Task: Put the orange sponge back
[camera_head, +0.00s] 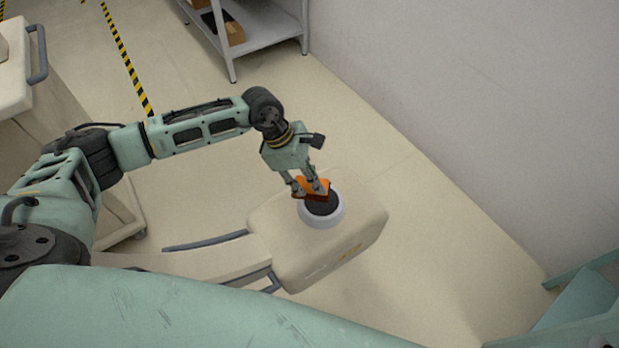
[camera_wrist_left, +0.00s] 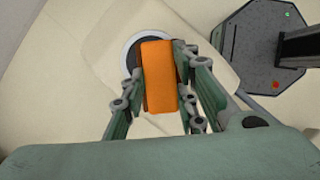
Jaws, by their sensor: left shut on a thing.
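The orange sponge (camera_head: 316,185) is between the fingers of my left gripper (camera_head: 311,190), which is shut on it. The sponge also fills the middle of the left wrist view (camera_wrist_left: 159,75), with a finger on each side. It is at a white round holder (camera_head: 334,217) with a dark inside, on top of a beige cart (camera_head: 280,225). The holder's ring also shows behind the sponge in the left wrist view (camera_wrist_left: 128,50). I cannot tell whether the sponge touches the holder. My right gripper is not in view.
Another beige cart (camera_head: 14,70) with a grey handle stands at the left. A grey shelf (camera_head: 262,40) with boxes stands at the back, near the white wall (camera_head: 480,90). The floor right of the cart with the holder is clear.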

